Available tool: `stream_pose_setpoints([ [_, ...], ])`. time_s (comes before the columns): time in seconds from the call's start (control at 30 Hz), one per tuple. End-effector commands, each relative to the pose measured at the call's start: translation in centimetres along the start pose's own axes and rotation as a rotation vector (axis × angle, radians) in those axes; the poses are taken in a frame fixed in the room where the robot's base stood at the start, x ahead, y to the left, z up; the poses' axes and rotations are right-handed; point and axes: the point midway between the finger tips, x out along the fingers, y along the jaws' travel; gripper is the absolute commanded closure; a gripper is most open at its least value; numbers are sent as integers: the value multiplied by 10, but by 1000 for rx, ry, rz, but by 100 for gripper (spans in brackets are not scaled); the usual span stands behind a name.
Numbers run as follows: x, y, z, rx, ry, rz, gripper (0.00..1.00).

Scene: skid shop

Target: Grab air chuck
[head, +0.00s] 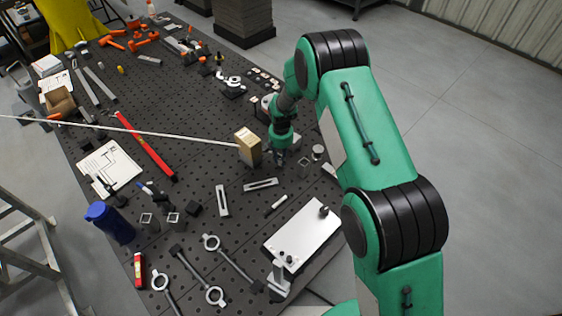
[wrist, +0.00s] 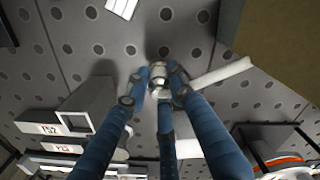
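My gripper (head: 279,158) is low over the perforated black table (head: 190,105), just right of a small tan box (head: 248,148). In the wrist view my three blue fingers (wrist: 160,82) converge around a small silver metal piece, which looks like the air chuck (wrist: 157,72). A white tube-like length (wrist: 222,75) runs from beside it to the right. The fingertips are very close to the metal piece. I cannot tell whether they press on it. In the head view the chuck is hidden by my gripper or too small to make out.
A long thin pale rod (head: 120,128) crosses the left of the table towards the box. A white plate (head: 303,233) lies in front of my gripper.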

Motion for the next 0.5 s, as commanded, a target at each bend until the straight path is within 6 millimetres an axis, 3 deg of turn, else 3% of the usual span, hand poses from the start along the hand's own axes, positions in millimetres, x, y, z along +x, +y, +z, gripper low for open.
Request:
stream_pose_setpoints([
  [0.5, -7, 0, -1, 0, 2, -1, 100],
])
